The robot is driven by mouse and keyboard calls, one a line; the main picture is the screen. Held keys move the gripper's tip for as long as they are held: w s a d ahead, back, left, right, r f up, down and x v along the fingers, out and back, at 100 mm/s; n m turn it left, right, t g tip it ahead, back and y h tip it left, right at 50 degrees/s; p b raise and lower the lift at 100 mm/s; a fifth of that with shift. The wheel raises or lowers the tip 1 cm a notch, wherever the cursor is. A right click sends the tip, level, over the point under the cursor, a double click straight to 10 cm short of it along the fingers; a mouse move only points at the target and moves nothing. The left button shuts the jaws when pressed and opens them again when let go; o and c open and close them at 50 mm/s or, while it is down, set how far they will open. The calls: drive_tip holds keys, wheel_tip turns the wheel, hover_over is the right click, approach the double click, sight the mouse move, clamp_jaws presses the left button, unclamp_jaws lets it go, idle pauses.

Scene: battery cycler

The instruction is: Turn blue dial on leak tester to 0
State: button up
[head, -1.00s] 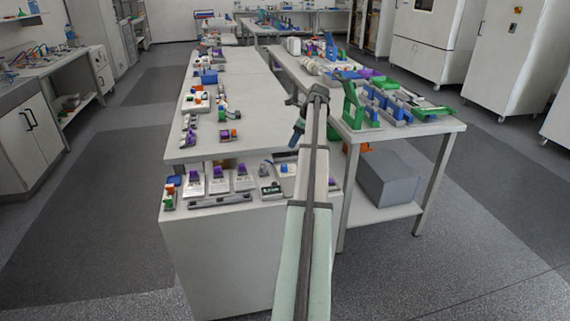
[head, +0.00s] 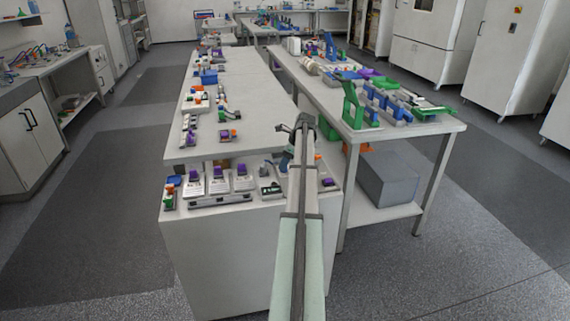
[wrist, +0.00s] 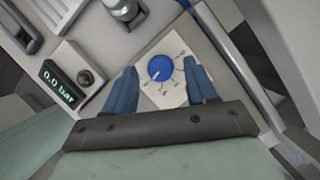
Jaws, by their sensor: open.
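The blue dial (wrist: 160,68) shows in the wrist view on a white square plate (wrist: 172,96) with dark scale marks around it. A pale pointer line on the dial points toward the lower left; the scale numbers are too small to read. My gripper (wrist: 161,72) is open and empty, its two blue-grey fingers on either side of the dial with gaps to it. I cannot tell how far the fingertips are above the plate. In the head view my arm covers most of the leak tester on the near end of the bench and hides the dial.
A display (wrist: 59,84) reading "0.0 bar" and a dark round knob (wrist: 85,77) lie left of the dial. A metal fitting (wrist: 124,10) stands above it in the wrist view. In the head view, several white devices (head: 218,180) with purple parts stand to the left.

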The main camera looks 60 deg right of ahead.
drive_tip(key=shift+w+f, duration=0.2)
drive_tip(key=shift+f, duration=0.3)
drive_tip(key=shift+c, duration=0.3)
drive_tip(key=c, duration=1)
